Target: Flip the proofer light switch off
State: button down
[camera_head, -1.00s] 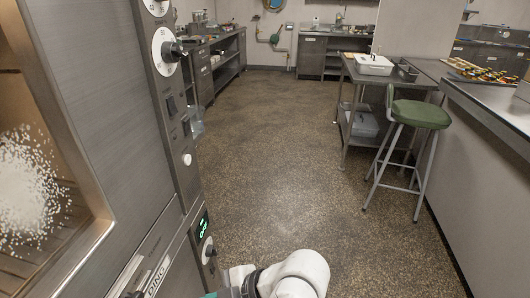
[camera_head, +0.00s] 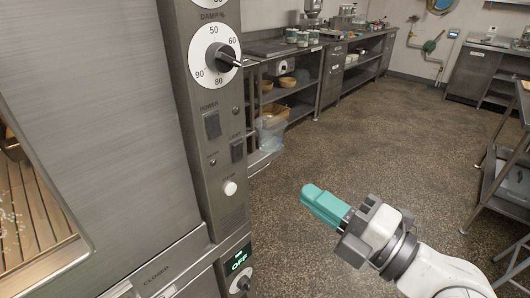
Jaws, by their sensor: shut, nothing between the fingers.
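The proofer's control panel (camera_head: 200,160) is a grey metal strip on the left. It carries a dark rocker switch (camera_head: 212,125) under a label that looks like POWER. A second dark rocker switch (camera_head: 237,151) sits lower right, under a small label I cannot read surely. I cannot tell which way either rocker is tipped. My gripper (camera_head: 308,196) has teal fingers, is shut and empty, and points left toward the panel. It is apart from the panel, to the right of and lower than both switches.
A white dial (camera_head: 215,56) with a protruding black knob sits above the switches, and a white button (camera_head: 230,188) below. A lower unit's display (camera_head: 238,259) reads OFF in green. Shelved counters (camera_head: 330,75) line the back. Open floor lies right of the panel.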

jog(key=p, duration=0.5)
send_near(239, 146)
jog(key=x, duration=0.5)
jog(key=shift+w+a+f, duration=0.1)
jog(key=shift+w+a, duration=0.55)
jog(key=shift+a, duration=0.05)
jog(key=shift+w+a+r+g+h+p, duration=0.2)
jog(key=shift+r+g+h+p, duration=0.3)
jog(key=shift+r+h, duration=0.1)
jog(key=shift+f, duration=0.25)
